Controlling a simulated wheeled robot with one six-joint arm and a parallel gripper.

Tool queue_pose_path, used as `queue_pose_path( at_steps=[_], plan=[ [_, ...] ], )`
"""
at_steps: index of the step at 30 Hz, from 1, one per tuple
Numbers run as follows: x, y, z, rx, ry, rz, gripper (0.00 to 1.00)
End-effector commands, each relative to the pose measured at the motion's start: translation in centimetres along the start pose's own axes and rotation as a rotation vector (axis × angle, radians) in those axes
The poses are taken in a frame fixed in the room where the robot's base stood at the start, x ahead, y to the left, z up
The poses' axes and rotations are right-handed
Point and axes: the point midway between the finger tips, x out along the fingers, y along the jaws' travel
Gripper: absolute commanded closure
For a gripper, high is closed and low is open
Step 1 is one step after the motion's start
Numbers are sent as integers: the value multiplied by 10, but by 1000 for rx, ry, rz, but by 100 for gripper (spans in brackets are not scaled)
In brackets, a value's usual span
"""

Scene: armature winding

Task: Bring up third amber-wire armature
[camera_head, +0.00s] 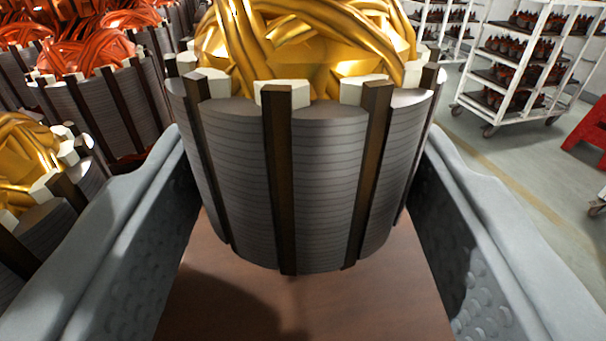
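One amber-wire armature (318,180) is large in the middle of the view, upright, with a grey laminated core, dark brown slot strips, white slot ends and golden windings on top. The upper windings are cut off by the picture's top edge. My gripper (304,165) has one finger on each side of the core, and the finger ends meet its sides, so it looks shut on this armature. The core's lower edge shows over a brown surface (330,305) and looks a little clear of it. Another amber-wire armature (25,165) stands at the left edge, partly cut off.
Several armatures with red-orange windings (105,100) stand close together at the upper left. A white wheeled rack (530,60) with several shelves of small parts stands on the grey floor at the upper right. A red stool or stand (590,135) is at the right edge.

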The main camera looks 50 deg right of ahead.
Motion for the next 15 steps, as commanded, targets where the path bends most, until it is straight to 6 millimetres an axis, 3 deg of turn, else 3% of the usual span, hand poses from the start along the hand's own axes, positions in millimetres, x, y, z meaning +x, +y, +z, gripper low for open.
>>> queue_pose_path(
  at_steps=[15],
  plan=[
    [0, 0, 7, 0, 1, 0, 87]
  ],
)
